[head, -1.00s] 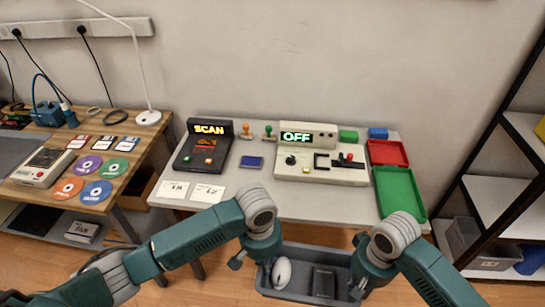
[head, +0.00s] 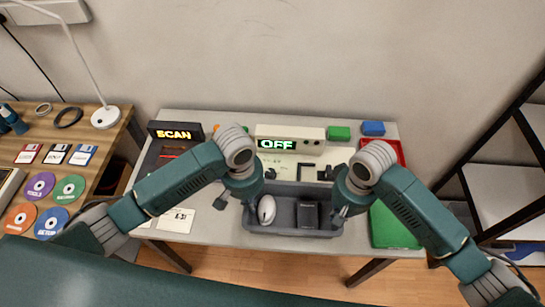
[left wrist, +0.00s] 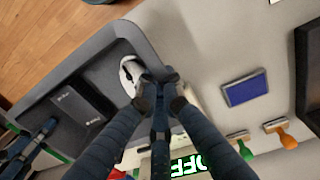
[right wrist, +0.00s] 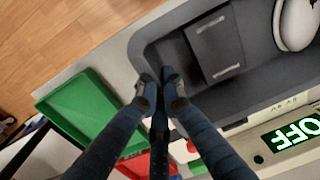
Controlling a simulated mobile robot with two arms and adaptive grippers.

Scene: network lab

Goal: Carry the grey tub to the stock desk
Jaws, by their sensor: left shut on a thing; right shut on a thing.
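The grey tub (head: 292,231) is over the front middle of the light grey desk (head: 220,228). I cannot tell whether it rests on the desk or hangs just above it. A white rounded thing (head: 266,209) and a dark box (head: 307,214) lie inside. My left gripper (head: 249,204) is shut on the tub's left end wall; its fingers (left wrist: 157,84) show at the rim in the left wrist view. My right gripper (head: 343,208) is shut on the right end wall; its fingers (right wrist: 159,85) meet the rim in the right wrist view.
Behind the tub stand the SCAN device (head: 175,133) and the OFF device (head: 290,138). A green tray (head: 392,228) lies just right of the tub, below a red tray (head: 398,147). A wooden table (head: 100,163) is at left, a dark-framed shelf (head: 500,206) at right.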

